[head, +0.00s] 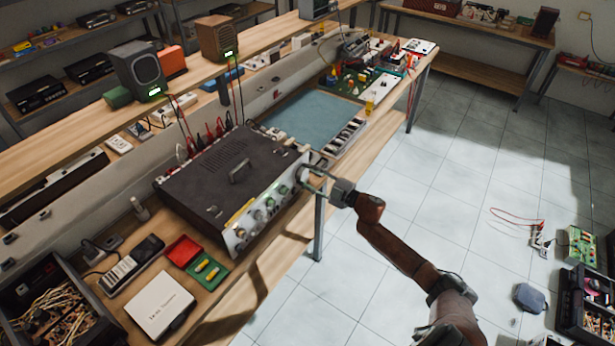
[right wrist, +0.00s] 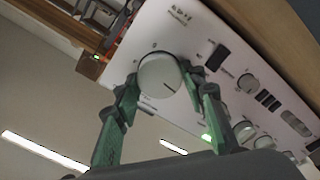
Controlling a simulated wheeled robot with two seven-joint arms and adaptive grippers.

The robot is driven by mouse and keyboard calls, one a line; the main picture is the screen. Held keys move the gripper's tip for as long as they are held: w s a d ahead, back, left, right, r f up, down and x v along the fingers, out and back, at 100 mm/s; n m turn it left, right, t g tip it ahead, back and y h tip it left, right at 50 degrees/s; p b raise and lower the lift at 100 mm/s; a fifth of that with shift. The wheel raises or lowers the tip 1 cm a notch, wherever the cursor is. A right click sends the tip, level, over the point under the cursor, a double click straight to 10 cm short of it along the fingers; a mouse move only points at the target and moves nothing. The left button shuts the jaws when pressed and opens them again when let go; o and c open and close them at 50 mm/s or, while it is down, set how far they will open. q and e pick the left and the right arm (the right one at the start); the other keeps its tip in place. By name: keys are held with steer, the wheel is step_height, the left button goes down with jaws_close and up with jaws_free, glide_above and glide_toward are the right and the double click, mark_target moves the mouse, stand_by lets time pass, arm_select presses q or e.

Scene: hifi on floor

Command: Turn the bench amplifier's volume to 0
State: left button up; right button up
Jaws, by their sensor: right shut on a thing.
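The bench amplifier (head: 205,178) is a dark box with a pale front panel, standing on the wooden bench. Its front faces the aisle and carries several knobs. My right gripper (head: 307,174) is at the far right end of that panel. In the right wrist view, my right gripper (right wrist: 160,79) has its green fingers on either side of a large silver volume knob (right wrist: 157,72), shut on it. A dark line on the knob points to the lower right of that picture. The panel's small lettering is too blurred to read. My left gripper is out of view.
Red and green trays (head: 184,250), a white box (head: 160,305) and a meter (head: 130,264) lie left of the amplifier. A blue mat (head: 312,118) lies beyond it. Cables rise behind it.

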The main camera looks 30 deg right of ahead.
steer(key=n+b, duration=0.1)
steer(key=n, duration=0.3)
steer(key=shift+f+n, duration=0.15)
steer(key=shift+n, duration=0.15)
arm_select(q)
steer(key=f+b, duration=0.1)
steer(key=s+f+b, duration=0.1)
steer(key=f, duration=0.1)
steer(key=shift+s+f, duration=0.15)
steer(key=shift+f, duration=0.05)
arm_select(e)
steer(key=n, duration=0.5)
steer(key=shift+n, duration=0.4)
steer(key=o, duration=1.2)
steer(key=shift+c, duration=0.2)
steer(key=shift+s+d, duration=0.1)
steer(key=shift+s, duration=0.1)
steer(key=v, duration=1.1)
steer(key=shift+s, duration=0.3)
